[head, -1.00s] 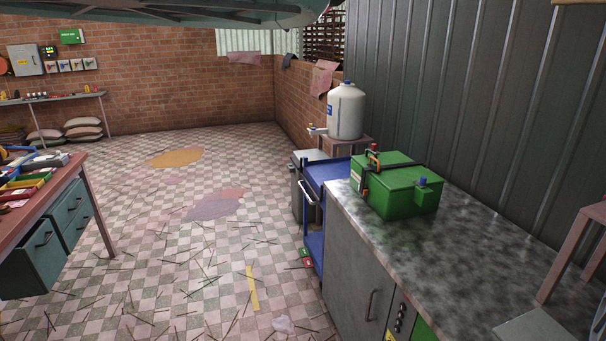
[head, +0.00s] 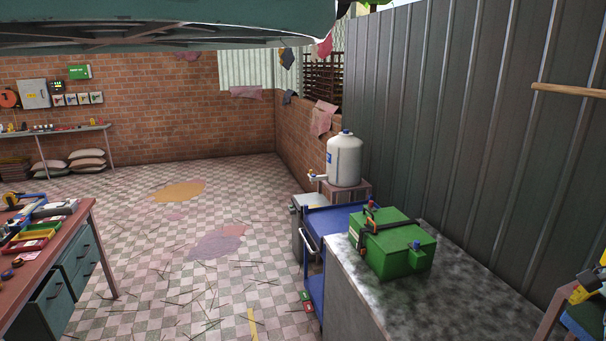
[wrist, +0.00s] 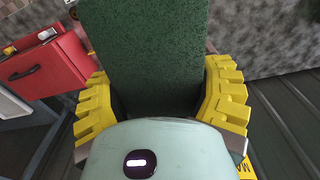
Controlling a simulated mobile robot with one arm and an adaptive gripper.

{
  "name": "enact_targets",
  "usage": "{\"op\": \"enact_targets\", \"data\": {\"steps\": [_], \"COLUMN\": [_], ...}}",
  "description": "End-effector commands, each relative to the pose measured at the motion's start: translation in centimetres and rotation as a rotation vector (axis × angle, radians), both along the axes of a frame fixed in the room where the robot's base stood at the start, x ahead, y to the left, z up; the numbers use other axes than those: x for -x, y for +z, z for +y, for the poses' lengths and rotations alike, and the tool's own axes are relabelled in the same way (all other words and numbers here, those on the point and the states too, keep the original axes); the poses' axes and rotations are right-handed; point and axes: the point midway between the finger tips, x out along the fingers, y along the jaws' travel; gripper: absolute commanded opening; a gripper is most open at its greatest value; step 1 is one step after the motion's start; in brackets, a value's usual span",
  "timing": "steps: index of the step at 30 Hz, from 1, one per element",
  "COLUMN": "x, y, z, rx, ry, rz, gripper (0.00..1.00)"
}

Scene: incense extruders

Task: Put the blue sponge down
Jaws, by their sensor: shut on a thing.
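My gripper (wrist: 162,97) has yellow ridged fingers and is shut on the blue sponge (wrist: 150,50), which sits between them in the wrist view. The face turned to the wrist camera is dark green and speckled, and no blue shows on it. Its upper end runs out of the picture and its lower end is hidden behind my pale green gripper body.
A mottled metal counter (head: 455,300) runs along the right, with a green box (head: 392,247) on it. Small blue, yellow and green parts (head: 585,318) show at the right edge. A blue cart (head: 335,220) and white tank (head: 344,160) stand beyond. A red box (wrist: 45,68) is left in the wrist view.

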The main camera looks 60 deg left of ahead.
Motion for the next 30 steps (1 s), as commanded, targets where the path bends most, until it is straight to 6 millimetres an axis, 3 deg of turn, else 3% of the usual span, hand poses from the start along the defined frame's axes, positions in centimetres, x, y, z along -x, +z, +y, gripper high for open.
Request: {"op": "enact_targets", "data": {"steps": [1,9,15,21,24,30], "x": [-0.5,-1.2,-0.6,0.4,0.6,0.9], "y": [4.4,17.5,25.8,30.9,32.1,32.7], "z": [-0.3,-0.7,-1.8,-2.8,-3.2,-3.5], "rx": [0.002,0.008,0.005,0.0,-0.001,0.001], "ry": [0.024,0.186,0.298,0.376,0.395,0.411], "rz": [-0.006,-0.002,0.0,0.002,-0.001,0.003], "gripper": [0.46,0.46,0.46,0.46,0.46,0.46]}}
